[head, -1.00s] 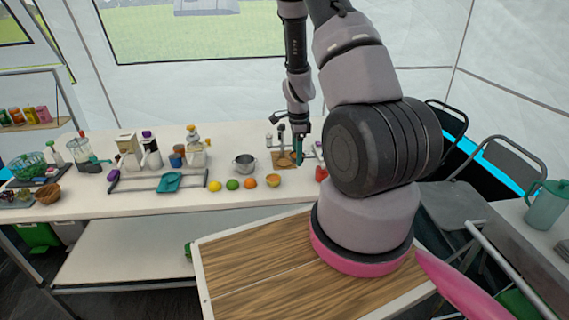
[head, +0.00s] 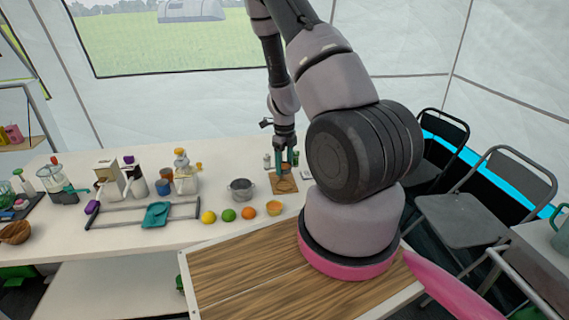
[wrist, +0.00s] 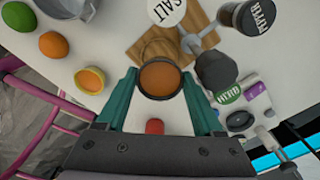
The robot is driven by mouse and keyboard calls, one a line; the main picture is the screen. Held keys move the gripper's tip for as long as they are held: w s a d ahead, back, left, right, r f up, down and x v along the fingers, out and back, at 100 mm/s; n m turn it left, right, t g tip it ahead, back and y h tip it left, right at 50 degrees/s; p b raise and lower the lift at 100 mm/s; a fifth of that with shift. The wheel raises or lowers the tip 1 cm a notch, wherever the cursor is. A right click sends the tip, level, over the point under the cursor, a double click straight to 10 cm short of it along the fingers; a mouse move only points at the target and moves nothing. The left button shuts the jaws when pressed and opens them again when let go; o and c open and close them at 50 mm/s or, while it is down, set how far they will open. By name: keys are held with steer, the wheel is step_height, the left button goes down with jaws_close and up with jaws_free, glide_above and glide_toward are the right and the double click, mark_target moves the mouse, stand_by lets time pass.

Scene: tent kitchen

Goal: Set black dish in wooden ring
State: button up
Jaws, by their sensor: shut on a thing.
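The black dish (wrist: 160,80), round with a dark rim and a brown-orange inside, sits between the two teal fingertips of my gripper (wrist: 160,88) in the wrist view. My gripper is shut on it. A thin wooden ring (wrist: 155,43) shows on a wooden board (wrist: 127,16), just beyond the dish and partly hidden by it. I cannot tell how high the dish is above the board.
A dark-headed tool (wrist: 215,70) stands right of the dish, close to my right finger. Salt (wrist: 166,10), pepper (wrist: 254,15) and herb (wrist: 228,96) containers are around the board.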

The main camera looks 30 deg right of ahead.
mark_target(284, 186)
steer(key=shift+f, duration=2.65)
steer(key=shift+f, duration=0.4)
steer(key=shift+r, duration=0.5)
steer(key=shift+r, duration=0.3)
steer(key=shift+f, duration=0.45)
stand_by(0.9)
steer(key=shift+r, duration=0.4)
steer(key=shift+r, duration=0.1)
steer(key=shift+f, duration=0.8)
stand_by(0.6)
steer(key=o, duration=0.7)
